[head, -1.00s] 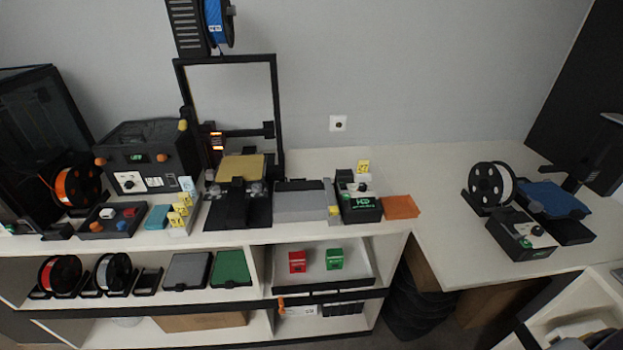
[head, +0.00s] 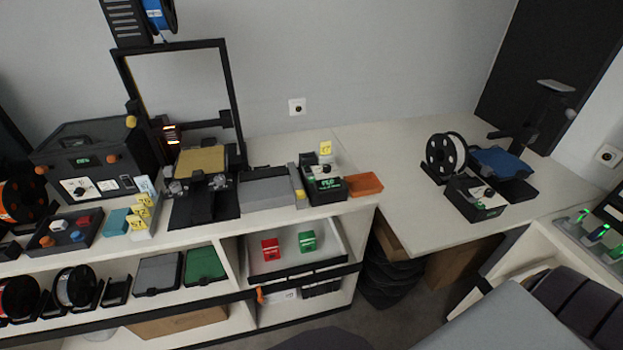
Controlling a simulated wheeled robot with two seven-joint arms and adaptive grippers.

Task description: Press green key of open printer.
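The open-frame printer has a tall black frame (head: 232,105) and a gold build plate (head: 203,160). It stands on the white bench against the wall. To its right is a dark control box (head: 325,187) with a green-lit display on its front and a knob on top. I cannot pick out a green key on it at this size. A second, smaller printer with a blue plate (head: 505,160) stands on the right-hand table. A black box (head: 474,200) with a small green light is in front of it. Neither of my grippers is in view.
An orange block (head: 365,185) lies right of the control box, and a grey block (head: 268,192) left of it. Red (head: 270,249) and green (head: 306,241) boxes sit in the shelf tray below. The right-hand table (head: 400,225) has bare room. A device with green lights (head: 600,232) stands far right.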

